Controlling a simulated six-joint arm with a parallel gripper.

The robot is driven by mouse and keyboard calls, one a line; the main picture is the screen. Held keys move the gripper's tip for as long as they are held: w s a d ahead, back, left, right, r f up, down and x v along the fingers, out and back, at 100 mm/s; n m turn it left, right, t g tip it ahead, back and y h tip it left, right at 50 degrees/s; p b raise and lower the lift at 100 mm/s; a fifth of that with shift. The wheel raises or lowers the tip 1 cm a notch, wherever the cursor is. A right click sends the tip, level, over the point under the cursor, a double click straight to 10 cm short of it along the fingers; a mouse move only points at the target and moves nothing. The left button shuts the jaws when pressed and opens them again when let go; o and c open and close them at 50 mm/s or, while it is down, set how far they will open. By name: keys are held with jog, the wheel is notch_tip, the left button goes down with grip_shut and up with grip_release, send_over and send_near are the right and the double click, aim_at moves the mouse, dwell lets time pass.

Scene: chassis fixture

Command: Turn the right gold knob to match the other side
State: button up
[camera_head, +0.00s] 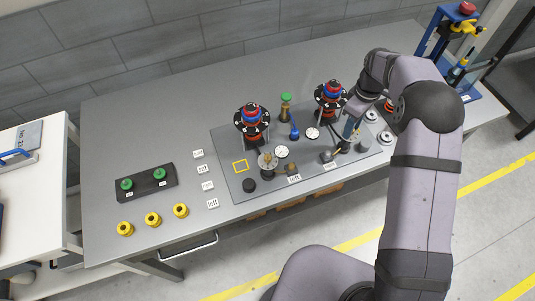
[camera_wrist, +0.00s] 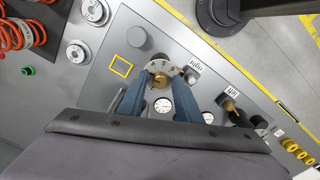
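The right gold knob (camera_wrist: 161,80) sits on a round pale dial plate with dark marks, in the middle of the wrist view. My gripper (camera_wrist: 160,77) has its two blue fingers either side of this knob, with gaps still visible, so it looks open. In the head view my gripper (camera_head: 346,139) is low over the right side of the grey panel and partly hides the knob there. The left gold knob (camera_head: 267,158) stands on its own round plate at the panel's left, near a "left" label (camera_head: 294,179). Its exact angle is too small to read.
Two red-and-blue coil towers (camera_head: 252,121) stand behind. A green-topped cylinder (camera_head: 286,107) stands between them.

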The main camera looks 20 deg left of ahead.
jog(key=shift+n, duration=0.6)
jog(key=n, duration=0.3)
jog(key=shift+n, duration=0.4)
jog(key=n, duration=0.5)
jog(key=shift+p, duration=0.3)
grip_shut()
